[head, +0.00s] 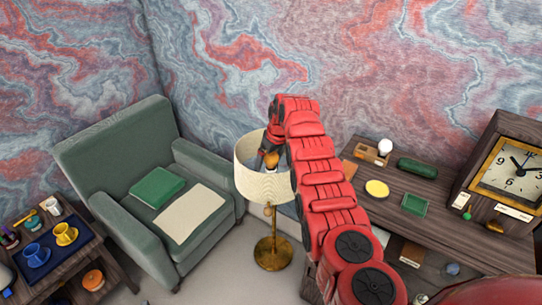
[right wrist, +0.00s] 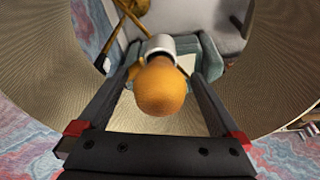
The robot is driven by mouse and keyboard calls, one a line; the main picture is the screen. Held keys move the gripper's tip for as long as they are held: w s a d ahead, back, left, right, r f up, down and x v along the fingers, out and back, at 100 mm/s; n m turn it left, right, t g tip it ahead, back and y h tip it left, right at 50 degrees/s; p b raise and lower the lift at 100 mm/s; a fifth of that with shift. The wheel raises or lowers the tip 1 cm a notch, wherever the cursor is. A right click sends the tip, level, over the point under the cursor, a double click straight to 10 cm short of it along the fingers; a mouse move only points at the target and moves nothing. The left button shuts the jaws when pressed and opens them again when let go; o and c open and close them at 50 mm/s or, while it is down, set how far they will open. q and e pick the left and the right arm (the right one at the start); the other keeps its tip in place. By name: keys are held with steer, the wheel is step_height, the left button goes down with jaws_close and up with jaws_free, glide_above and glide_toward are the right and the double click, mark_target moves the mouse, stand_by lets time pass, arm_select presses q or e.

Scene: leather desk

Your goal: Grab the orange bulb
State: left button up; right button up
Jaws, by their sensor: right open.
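The orange bulb (head: 271,162) sits in the floor lamp, inside its cream lampshade (head: 262,186). In the right wrist view the orange bulb (right wrist: 160,88) is in a silver socket (right wrist: 160,44), seen down through the shade. My right gripper (head: 269,153) reaches into the top of the shade from above. Its two dark fingers are spread, one on each side of the bulb in the right wrist view, with visible gaps; whether either touches is not shown. My left gripper is not in view.
The shade wall surrounds my right gripper closely. A green armchair (head: 130,150) stands left of the lamp's brass base (head: 273,254). The desk on the right holds a white bulb (head: 385,147), a green case (head: 417,167), a yellow disc (head: 377,189) and a clock (head: 512,168).

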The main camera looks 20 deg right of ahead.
steer(key=shift+f, duration=0.1)
steer(key=c, duration=1.4)
